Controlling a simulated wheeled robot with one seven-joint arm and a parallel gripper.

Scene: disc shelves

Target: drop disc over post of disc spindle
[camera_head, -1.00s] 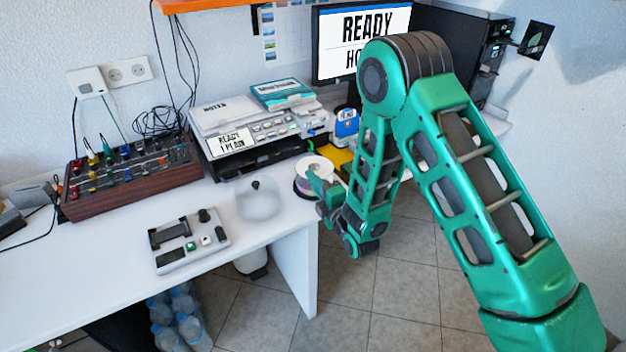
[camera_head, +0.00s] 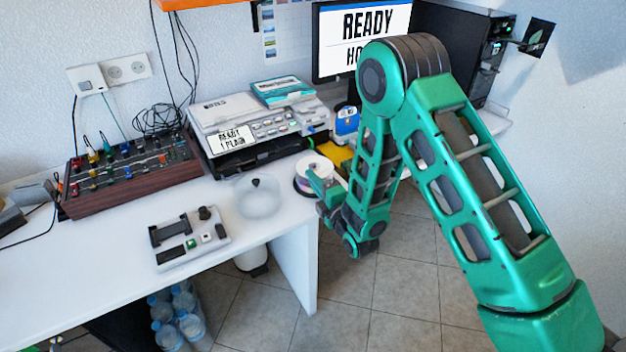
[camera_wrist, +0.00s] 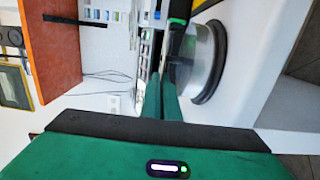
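The disc spindle (camera_head: 299,188) stands at the right end of the white desk, with a pale round disc face showing at its top. In the wrist view the spindle (camera_wrist: 208,60) is a clear, shiny stack on a round black base, just beyond my fingertips. My gripper (camera_head: 316,182) is at the spindle's near side. In the wrist view its two green fingers (camera_wrist: 162,92) are close together, shut on a thin disc (camera_wrist: 178,50) seen nearly edge-on over the stack. The post is hidden, so I cannot tell whether the disc is around it.
A clear dome cover (camera_head: 258,200) with a black knob stands left of the spindle. A grey control box (camera_head: 190,240) lies in front of it. A printer-like machine (camera_head: 250,125), a blue and white box (camera_head: 346,121) and a yellow item (camera_head: 338,155) are behind. The desk's front edge is close.

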